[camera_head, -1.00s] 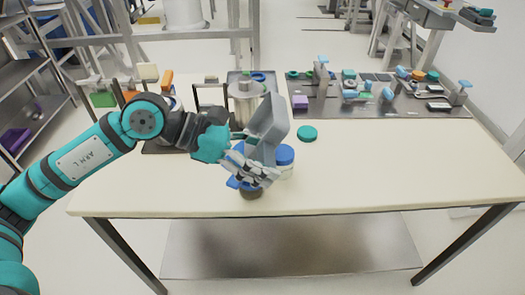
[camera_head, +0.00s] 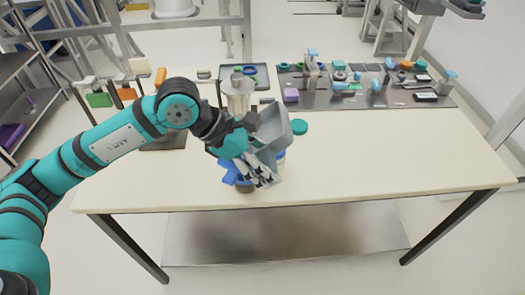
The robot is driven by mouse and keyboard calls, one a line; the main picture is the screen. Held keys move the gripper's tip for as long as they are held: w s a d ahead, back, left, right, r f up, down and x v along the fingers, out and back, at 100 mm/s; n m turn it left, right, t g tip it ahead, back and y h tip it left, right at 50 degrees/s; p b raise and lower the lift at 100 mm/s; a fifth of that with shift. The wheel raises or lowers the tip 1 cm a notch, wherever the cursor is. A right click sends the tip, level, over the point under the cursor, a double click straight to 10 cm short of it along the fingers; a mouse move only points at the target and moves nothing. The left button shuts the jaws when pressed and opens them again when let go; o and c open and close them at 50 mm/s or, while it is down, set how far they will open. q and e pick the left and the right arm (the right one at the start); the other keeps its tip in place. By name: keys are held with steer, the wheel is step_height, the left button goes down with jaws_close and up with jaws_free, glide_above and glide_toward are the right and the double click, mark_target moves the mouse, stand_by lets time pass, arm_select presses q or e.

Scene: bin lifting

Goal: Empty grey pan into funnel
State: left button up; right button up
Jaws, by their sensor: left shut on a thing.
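The grey pan (camera_head: 272,127) is in the middle of the table, held steeply tilted above the blue funnel (camera_head: 229,170). My left gripper (camera_head: 254,144) is shut on the pan at its left side. Several light and dark pieces (camera_head: 262,174) show at the pan's lower edge, over the funnel. The pan and pieces hide much of the funnel, so I cannot tell how many pieces are inside it. A dark round base (camera_head: 246,188) shows under the funnel. My right gripper is not in view.
A blue-lidded jar (camera_head: 281,155) is mostly hidden behind the pan. A metal cylinder (camera_head: 238,100) stands behind my gripper. A tool mat (camera_head: 400,100) fills the back right. The table's right front is clear.

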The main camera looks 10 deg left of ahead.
arm_select(q)
steer(key=shift+a, duration=0.1)
steer(key=shift+r, duration=0.1)
steer(key=y+p, duration=0.2)
steer(key=shift+d+g+p, duration=0.3)
steer(key=shift+d+p, duration=0.05)
steer(key=shift+w+d+f+y, duration=0.15)
steer(key=shift+f+y, duration=0.2)
steer(key=shift+y, duration=0.25)
steer(key=shift+f+y, duration=0.3)
steer(key=shift+f, duration=0.1)
